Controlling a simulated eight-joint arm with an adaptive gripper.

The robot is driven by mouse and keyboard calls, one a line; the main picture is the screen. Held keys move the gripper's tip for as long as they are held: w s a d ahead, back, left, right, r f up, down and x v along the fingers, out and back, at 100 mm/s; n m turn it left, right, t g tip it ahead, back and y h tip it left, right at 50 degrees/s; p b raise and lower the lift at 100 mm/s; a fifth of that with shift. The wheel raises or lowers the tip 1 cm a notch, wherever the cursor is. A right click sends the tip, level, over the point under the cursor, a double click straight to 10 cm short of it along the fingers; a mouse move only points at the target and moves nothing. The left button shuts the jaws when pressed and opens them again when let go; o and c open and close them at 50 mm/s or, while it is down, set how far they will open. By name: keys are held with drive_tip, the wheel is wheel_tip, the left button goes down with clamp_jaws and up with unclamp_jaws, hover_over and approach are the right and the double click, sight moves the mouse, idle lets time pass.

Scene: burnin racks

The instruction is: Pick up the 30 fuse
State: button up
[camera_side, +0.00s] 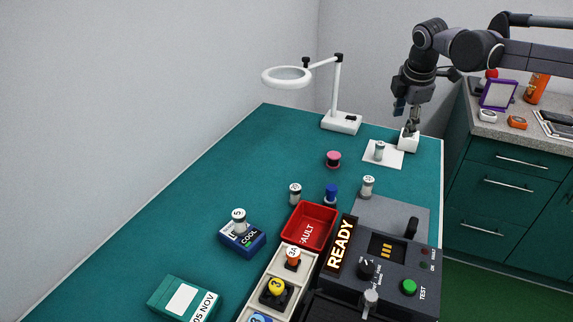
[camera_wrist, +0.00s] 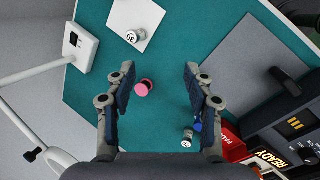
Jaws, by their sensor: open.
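The 30 fuse (camera_wrist: 132,36) is a small light cylinder with "30" on its end cap. It is on a white sheet (camera_wrist: 150,14) at the top of the wrist view. In the side view a light fuse (camera_side: 379,150) stands upright on the white sheet (camera_side: 391,160) near the table's far end; its label is too small to read there. My gripper (camera_wrist: 158,72) is open and empty, with the fuse beyond its left fingertip and apart from it. In the side view my gripper (camera_side: 411,127) hangs right of and behind the sheet, pointing down.
A pink spool (camera_side: 333,159) stands left of the sheet. A magnifier lamp (camera_side: 341,122) stands behind. A blue fuse (camera_side: 331,193), other light fuses (camera_side: 295,194), a red FAULT bin (camera_side: 309,226) and a tester (camera_side: 385,262) are nearer. A white block (camera_side: 408,140) sits below my gripper.

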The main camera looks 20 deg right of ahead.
sight(379, 144)
drive_tip(key=w+f+n+g+h, duration=0.1)
drive_tip(key=w+f+n+g, duration=0.1)
drive_tip(key=w+f+n, duration=0.65)
drive_tip(key=shift+m+h, duration=0.3)
drive_tip(key=shift+m, duration=0.35)
drive_tip(key=x, duration=0.3)
drive_tip(key=w+x, duration=0.1)
drive_tip(key=x, duration=0.2)
drive_tip(key=d+x, duration=0.1)
drive_tip(key=x, duration=0.3)
drive_tip(key=shift+w+r, duration=0.4)
clamp_jaws()
